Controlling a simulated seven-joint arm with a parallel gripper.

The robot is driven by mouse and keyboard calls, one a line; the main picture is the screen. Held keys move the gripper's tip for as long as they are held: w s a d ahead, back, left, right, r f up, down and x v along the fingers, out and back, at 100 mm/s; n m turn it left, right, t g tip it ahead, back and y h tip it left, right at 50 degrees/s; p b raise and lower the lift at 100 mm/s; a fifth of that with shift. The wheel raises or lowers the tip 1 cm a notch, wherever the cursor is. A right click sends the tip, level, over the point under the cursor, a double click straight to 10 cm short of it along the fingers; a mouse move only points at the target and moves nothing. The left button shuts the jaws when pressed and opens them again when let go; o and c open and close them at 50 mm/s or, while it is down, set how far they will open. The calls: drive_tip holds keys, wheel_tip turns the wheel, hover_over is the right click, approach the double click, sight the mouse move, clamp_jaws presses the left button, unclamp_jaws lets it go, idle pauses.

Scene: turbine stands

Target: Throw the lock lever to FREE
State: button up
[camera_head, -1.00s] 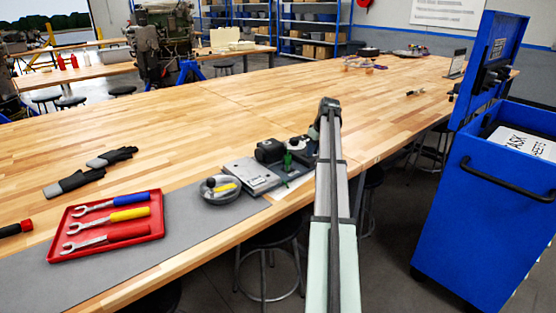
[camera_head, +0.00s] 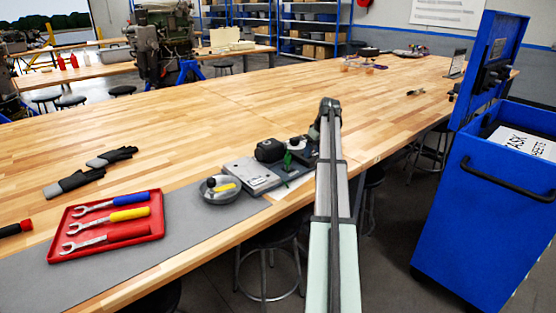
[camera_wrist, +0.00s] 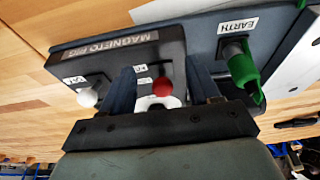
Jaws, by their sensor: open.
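A dark box labelled MAGNETO RIG (camera_wrist: 110,52) fills much of the wrist view, upside down. A red-knobbed control (camera_wrist: 162,87) on its face lies between the fingers of my open gripper (camera_wrist: 160,72); whether either finger touches it I cannot tell. A white knob (camera_wrist: 87,97) is to the left, outside the fingers. Small labels sit by both knobs, too small to read. No lettering FREE is legible, so I cannot tell the lever's setting. In the head view, my arm partly hides the gripper and rig.
A green clip (camera_wrist: 243,70) sits on the post by the EARTH label, right of my gripper. In the head view, a grey plate (camera_head: 250,176), a round grey dish (camera_head: 219,190) and a red tray (camera_head: 72,247) of wrenches lie to the left. The bench's middle is clear.

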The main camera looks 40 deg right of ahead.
sight(314, 159)
wheel_tip(314, 159, up, 7)
idle(0.9)
drive_tip(key=shift+f, duration=0.1)
idle(0.4)
